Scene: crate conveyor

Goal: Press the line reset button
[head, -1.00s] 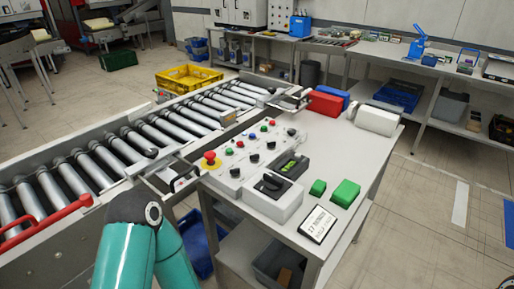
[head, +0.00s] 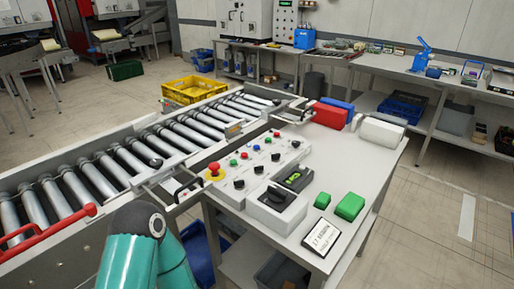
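A light grey control panel (head: 243,177) lies on the grey bench beside the roller conveyor. At its near left corner is a red mushroom button (head: 214,168) on a yellow base. Small green (head: 233,162), red (head: 244,155) and blue (head: 257,147) buttons and several black knobs sit on the panel. I cannot read which one is the line reset button. A teal arm link (head: 145,255) of mine stands at the bottom left, left of the bench. Neither of my grippers can be made out, and nothing is seen touching the panel.
A grey box with a black rotary knob (head: 277,199) and two green blocks (head: 349,206) stand near the panel, with a framed sign (head: 322,237). Red (head: 329,115) and white (head: 381,133) boxes lie behind. The roller conveyor (head: 130,150) runs along the left.

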